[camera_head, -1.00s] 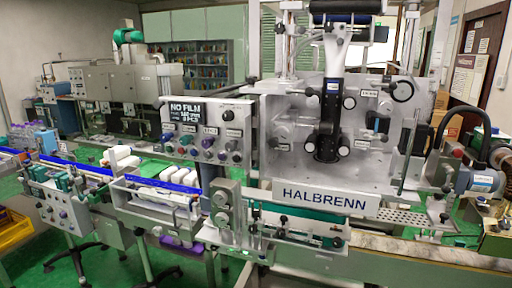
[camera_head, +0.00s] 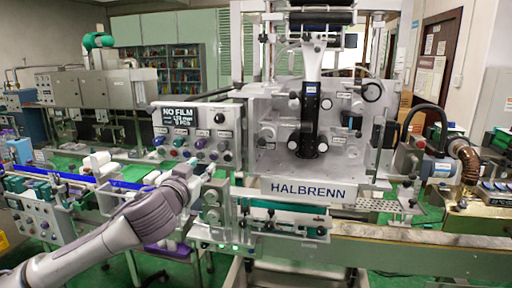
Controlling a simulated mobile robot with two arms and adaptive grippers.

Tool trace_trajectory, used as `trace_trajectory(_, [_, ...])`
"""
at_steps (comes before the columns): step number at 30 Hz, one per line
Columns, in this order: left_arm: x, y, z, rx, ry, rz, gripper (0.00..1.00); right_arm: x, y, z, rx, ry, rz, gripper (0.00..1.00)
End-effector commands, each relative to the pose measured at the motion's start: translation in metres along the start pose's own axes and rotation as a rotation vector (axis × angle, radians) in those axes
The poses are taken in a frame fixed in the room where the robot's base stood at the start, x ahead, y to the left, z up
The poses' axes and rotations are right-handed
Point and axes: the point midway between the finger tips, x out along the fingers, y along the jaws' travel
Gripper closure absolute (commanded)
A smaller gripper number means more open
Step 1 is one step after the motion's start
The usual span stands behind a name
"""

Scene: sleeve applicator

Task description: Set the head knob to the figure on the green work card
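The control panel (camera_head: 239,121) of the machine carries a dark display (camera_head: 177,117) with "NO FILM" on its top line; the smaller lines are hard to read. Several small knobs (camera_head: 200,143) in purple, teal and dark colours sit below it, with labels too small to read. I cannot tell which is the head knob, and I cannot make out a green work card. My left arm comes in from the lower left. Its gripper (camera_head: 208,171) is small and just below the panel's lower edge, apart from the knobs as far as I can see; its fingers are unclear. My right gripper is out of view.
The HALBRENN machine body (camera_head: 262,185) stands right of the panel, with a roller post (camera_head: 311,120) in its middle. A conveyor (camera_head: 420,246) runs out to the right.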

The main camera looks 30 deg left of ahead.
Motion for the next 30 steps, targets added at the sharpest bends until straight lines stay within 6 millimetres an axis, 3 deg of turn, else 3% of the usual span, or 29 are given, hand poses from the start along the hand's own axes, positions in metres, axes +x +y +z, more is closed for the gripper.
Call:
trace_trajectory(5, [0.001, 0.000, -0.014, -0.004, 0.020, 0.000, 0.60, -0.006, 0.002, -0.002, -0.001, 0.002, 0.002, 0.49])
trace_trajectory(12, [0.044, 0.000, -0.018, -0.006, 0.019, 0.000, 0.60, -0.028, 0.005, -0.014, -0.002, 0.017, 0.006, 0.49])
trace_trajectory(21, [0.105, 0.001, -0.018, -0.003, 0.018, 0.001, 0.60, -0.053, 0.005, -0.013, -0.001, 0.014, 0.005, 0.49])
trace_trajectory(30, [0.130, 0.002, -0.014, -0.001, 0.019, 0.003, 0.60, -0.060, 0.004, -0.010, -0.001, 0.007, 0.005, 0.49])
